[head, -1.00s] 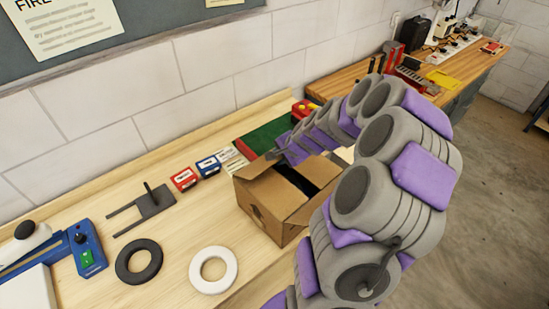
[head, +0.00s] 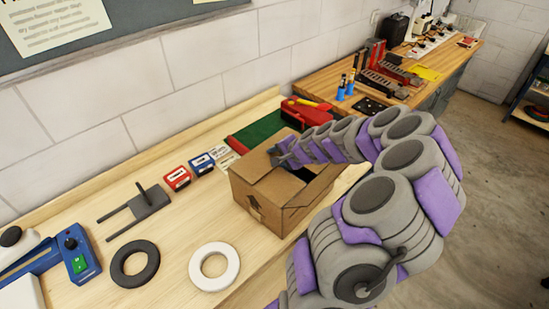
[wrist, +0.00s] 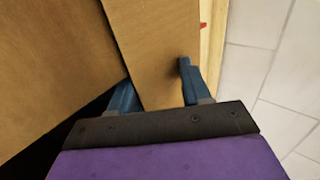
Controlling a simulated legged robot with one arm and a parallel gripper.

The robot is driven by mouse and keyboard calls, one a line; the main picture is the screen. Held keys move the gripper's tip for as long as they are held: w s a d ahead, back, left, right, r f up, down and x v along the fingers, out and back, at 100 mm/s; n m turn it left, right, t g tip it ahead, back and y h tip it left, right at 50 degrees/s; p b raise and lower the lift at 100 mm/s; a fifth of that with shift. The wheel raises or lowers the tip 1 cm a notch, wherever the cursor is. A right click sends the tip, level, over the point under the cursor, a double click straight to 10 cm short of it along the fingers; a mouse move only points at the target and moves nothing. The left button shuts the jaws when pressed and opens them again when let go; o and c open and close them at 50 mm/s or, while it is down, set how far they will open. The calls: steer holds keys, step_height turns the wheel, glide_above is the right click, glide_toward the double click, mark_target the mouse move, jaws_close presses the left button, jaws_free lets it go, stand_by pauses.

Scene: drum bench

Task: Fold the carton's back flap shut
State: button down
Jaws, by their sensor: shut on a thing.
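The brown cardboard carton (head: 285,218) stands on the wooden bench with its top partly open and a dark inside showing. A flap at its left end (head: 256,163) is tilted up. My gripper (head: 281,156) is at the back of the carton's top, with my arm reaching over from the right. In the wrist view my gripper's blue fingers (wrist: 155,90) are shut on a narrow cardboard flap (wrist: 150,40), which appears to be the back flap. A wider cardboard panel (wrist: 50,60) lies to its left. My arm hides part of the carton's right side.
A white ring (head: 214,267) and a black ring (head: 135,264) lie left of the carton. Red (head: 177,179) and blue (head: 201,164) boxes and a dark forked piece (head: 146,204) lie farther left. A green mat (head: 262,132) and a red tool (head: 308,111) are behind.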

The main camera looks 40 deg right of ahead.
steer(key=shift+s+a+f, duration=0.2)
steer(key=shift+a+f, duration=0.05)
steer(key=shift+f, duration=0.4)
steer(key=shift+a+f, duration=0.15)
steer(key=c, duration=1)
jaws_free()
steer(key=shift+c, duration=0.2)
steer(key=shift+w, duration=0.1)
steer(key=shift+c, duration=0.9)
steer(key=shift+r, duration=0.2)
steer(key=v, duration=0.5)
steer(key=p+v, duration=0.1)
steer(key=v, duration=0.5)
steer(key=p+v, duration=0.1)
steer(key=v, duration=0.5)
steer(key=shift+d+r, duration=0.25)
steer(key=shift+d, duration=0.1)
steer(key=shift+c, duration=0.6)
steer(key=shift+c, duration=0.3)
